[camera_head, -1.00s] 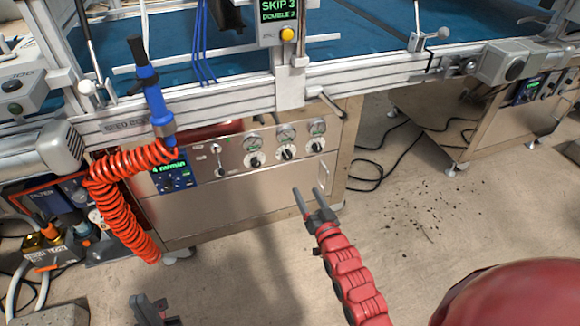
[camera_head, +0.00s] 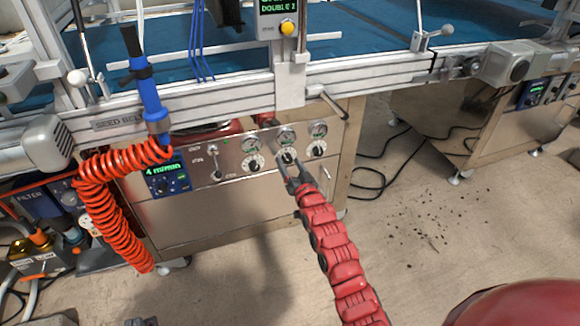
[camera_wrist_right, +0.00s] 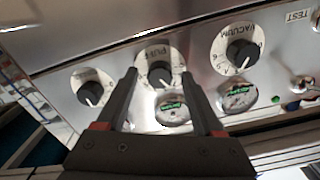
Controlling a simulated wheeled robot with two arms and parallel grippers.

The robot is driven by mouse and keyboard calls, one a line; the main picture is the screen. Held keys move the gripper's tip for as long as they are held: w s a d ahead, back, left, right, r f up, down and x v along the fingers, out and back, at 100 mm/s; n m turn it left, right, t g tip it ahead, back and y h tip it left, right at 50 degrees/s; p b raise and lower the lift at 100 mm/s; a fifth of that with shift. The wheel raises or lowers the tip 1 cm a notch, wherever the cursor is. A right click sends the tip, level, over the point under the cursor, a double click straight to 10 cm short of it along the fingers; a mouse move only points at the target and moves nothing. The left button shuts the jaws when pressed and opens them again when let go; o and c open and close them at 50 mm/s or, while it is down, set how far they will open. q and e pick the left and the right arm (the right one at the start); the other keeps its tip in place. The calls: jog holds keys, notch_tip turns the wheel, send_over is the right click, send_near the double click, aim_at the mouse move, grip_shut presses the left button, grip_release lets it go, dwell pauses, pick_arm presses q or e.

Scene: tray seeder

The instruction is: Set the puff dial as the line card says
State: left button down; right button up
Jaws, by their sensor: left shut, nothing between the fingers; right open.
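The puff dial (camera_head: 288,155) is the middle of three black-knobbed white dials on the steel panel. In the right wrist view, the puff dial (camera_wrist_right: 158,73) shows its label upside down; its scale numbers are too small to read. My right gripper (camera_head: 287,167) is open in front of it. In the wrist view its fingertips (camera_wrist_right: 160,76) lie on either side of the knob; I cannot tell whether they touch it. My left gripper (camera_head: 142,321) is shut and empty, barely in view at the bottom edge. I cannot make out a line card.
The vacuum dial (camera_wrist_right: 242,50) and another dial (camera_wrist_right: 90,92) flank it, with gauges (camera_head: 286,138) above. A toggle switch (camera_head: 215,172) and blue speed display (camera_head: 167,181) sit further left. An orange coiled hose (camera_head: 122,225) hangs at the panel's left.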

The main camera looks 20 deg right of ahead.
grip_shut()
dwell(0.3)
jog(key=n, duration=0.2)
jog(key=shift+n, duration=0.4)
jog(key=shift+n+p, duration=0.55)
jog(key=shift+n, duration=0.85)
jog(key=shift+f, duration=0.1)
grip_release()
